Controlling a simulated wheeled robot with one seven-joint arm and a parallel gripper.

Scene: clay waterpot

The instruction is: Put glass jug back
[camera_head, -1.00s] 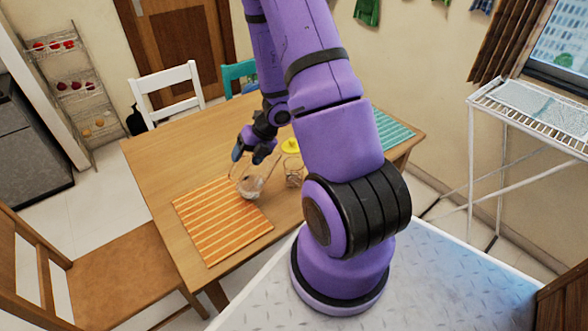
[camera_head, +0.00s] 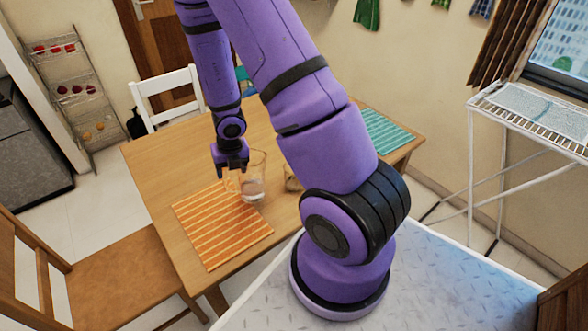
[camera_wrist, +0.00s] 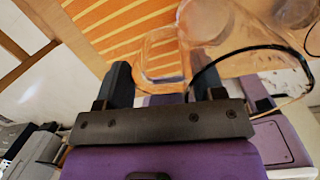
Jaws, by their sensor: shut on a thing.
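The clear glass jug (camera_head: 253,186) is at the far right corner of the orange striped mat (camera_head: 222,228), with some clear liquid low inside it. My gripper (camera_head: 231,176) is at the jug's left side, pointing down, shut on its handle. In the wrist view the glass handle (camera_wrist: 164,50) lies between my fingers (camera_wrist: 160,88), and the jug's body (camera_wrist: 232,28) is beyond and to the right. The jug looks upright. I cannot tell whether its base touches the table.
A small glass jar (camera_head: 293,178) stands right of the jug, mostly hidden by my arm. A teal mat (camera_head: 386,132) lies at the table's right end. A white chair (camera_head: 168,92) and a brown chair (camera_head: 115,270) flank the table (camera_head: 165,165). The table's left part is clear.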

